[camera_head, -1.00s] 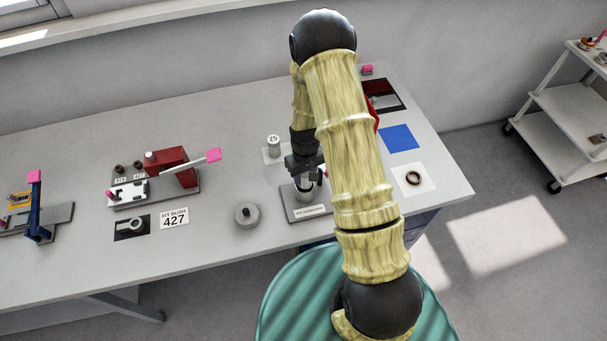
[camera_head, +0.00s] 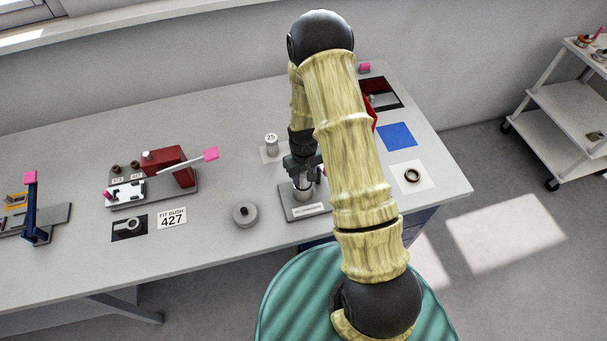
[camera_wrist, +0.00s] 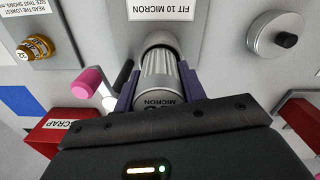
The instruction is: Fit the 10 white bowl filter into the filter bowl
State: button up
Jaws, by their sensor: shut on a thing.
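My gripper (camera_wrist: 158,84) is shut on a white pleated bowl filter (camera_wrist: 158,70). The filter's upside-down print reads "MICRON"; its number is partly cut off. The filter's far end is at the mouth of the metal filter bowl (camera_wrist: 158,38) and appears inside its rim. I cannot tell how deep it sits. In the head view my gripper (camera_head: 302,172) is right above the bowl (camera_head: 303,190), which stands on a grey plate (camera_head: 290,206). The plate's label (camera_wrist: 180,14) reads "FIT 10 MICRON".
A filter marked 25 (camera_head: 271,144) stands behind the bowl. A round grey lid with a black knob (camera_head: 244,214) lies to the left. Bench is clear between lid and bowl.

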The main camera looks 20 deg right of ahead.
jog(key=shift+f+b, duration=0.55)
jog(key=shift+f, duration=0.25)
jog(key=o, duration=1.6)
jog(key=shift+c, duration=0.2)
jog(key=shift+r, duration=0.15)
jog(key=shift+w+r+p, duration=0.1)
jog(key=shift+r+p, duration=0.3)
jog(key=shift+r, duration=0.1)
jog(key=shift+r+p, duration=1.85)
jog(key=shift+r, duration=1.05)
